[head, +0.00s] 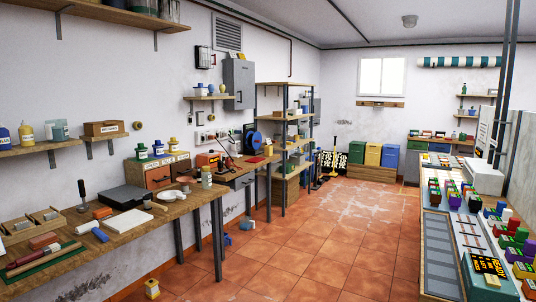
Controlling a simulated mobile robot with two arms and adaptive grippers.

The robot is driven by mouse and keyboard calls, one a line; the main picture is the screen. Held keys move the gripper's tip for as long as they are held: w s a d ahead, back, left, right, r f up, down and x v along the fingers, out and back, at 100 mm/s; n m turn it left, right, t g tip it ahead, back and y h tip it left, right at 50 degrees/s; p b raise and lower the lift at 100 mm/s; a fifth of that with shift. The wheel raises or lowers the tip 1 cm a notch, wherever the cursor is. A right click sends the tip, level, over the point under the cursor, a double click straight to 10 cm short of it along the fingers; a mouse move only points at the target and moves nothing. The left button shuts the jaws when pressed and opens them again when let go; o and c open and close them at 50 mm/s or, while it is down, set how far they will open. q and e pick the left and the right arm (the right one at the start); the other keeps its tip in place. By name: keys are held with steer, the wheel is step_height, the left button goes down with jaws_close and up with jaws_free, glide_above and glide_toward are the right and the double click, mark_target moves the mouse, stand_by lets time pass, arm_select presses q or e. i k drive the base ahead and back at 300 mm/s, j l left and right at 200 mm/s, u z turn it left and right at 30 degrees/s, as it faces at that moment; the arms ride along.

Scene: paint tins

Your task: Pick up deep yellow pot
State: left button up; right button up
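No thing stands out clearly as a deep yellow pot. Small yellow containers show in several places in the head view. A small yellow-and-white container (152,289) stands on the floor by the left workbench. Small bottles with yellow tops (173,145) stand on the wooden drawer box. A white bottle with a yellow cap (27,133) stands on the lower left wall shelf. A small yellowish pot (222,88) sits on the wall shelf further back. They are too small to tell which is the pot. Neither of my grippers is in view.
A cluttered workbench (180,207) runs along the left wall. A long counter (440,262) with coloured boxes lines the right side. Open shelving (285,116) and coloured bins (372,154) stand further back. The tiled floor (310,240) between is mostly clear.

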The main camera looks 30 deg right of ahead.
mark_target(268, 149)
steer(key=i+j, duration=0.25)
steer(key=i, duration=0.25)
steer(key=i+z, duration=0.45)
steer(key=i+j+z, duration=0.35)
steer(key=i+z, duration=0.15)
steer(key=i+l+z, duration=0.25)
steer(key=i+z, duration=0.2)
steer(key=i, duration=0.45)
steer(key=i+j+z, duration=0.1)
steer(key=i+z, duration=0.35)
steer(key=i, duration=0.5)
steer(key=i+u, duration=0.3)
steer(key=i, duration=0.7)
steer(key=i+l+u, duration=0.15)
steer(key=i+u, duration=0.15)
steer(key=i, duration=0.7)
